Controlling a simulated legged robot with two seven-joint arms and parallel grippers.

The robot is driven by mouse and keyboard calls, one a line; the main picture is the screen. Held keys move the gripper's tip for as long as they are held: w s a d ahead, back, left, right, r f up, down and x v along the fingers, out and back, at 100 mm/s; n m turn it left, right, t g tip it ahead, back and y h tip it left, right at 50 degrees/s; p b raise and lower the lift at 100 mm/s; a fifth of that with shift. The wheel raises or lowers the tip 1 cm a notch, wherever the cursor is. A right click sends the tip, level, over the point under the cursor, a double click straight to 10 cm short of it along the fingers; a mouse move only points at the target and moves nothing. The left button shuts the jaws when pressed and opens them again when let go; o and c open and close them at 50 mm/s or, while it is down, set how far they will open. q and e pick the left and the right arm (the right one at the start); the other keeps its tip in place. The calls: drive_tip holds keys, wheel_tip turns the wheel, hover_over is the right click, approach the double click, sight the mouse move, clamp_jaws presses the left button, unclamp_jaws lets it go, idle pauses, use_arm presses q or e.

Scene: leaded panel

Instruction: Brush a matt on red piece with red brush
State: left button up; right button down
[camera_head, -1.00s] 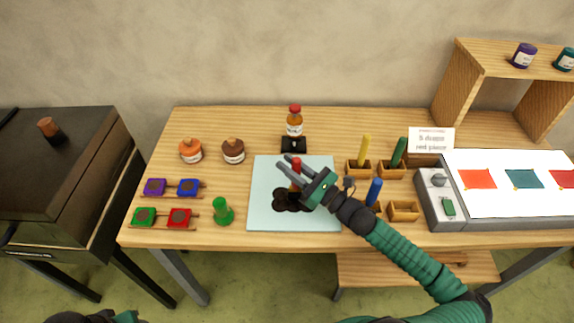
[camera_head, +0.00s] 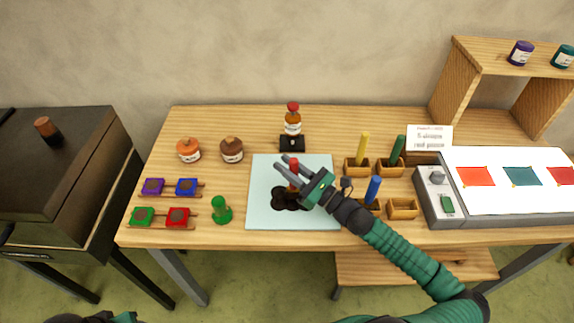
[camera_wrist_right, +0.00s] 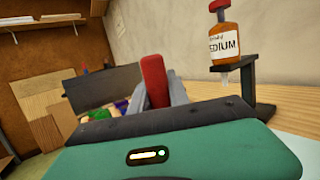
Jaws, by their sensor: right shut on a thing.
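My right gripper (camera_head: 290,168) is shut on the red brush (camera_head: 294,174) over the pale glass plate (camera_head: 262,219). The brush's red handle (camera_wrist_right: 154,80) stands up between the fingers in the right wrist view. Its lower end is at a dark brown puddle (camera_head: 280,200) on the plate; I cannot tell whether it touches. A red piece (camera_head: 178,217) with a dark patch on it sits on a small wooden rack at the front left of the table, beside a green piece (camera_head: 143,216). My left gripper is not clearly shown; only a dark part of mine shows at the bottom left edge.
A medium bottle (camera_head: 293,123) on a black stand is behind the plate. A green knobbed tool (camera_head: 221,210) stands left of it. Yellow, green and blue brushes (camera_head: 373,190) stand in wooden holders right. A light box (camera_head: 510,200) with coloured pieces is farther right.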

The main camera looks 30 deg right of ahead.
sight(290, 160)
drive_tip(key=shift+a, duration=0.2)
drive_tip(key=shift+r, duration=0.15)
drive_tip(key=r+p, duration=0.3)
drive_tip(key=shift+d+r, duration=0.1)
drive_tip(key=shift+d, duration=0.1)
wheel_tip(290, 160, up, 4)
drive_tip(key=p, duration=0.4)
drive_tip(key=shift+a+f, duration=0.1)
drive_tip(key=shift+f, duration=0.1)
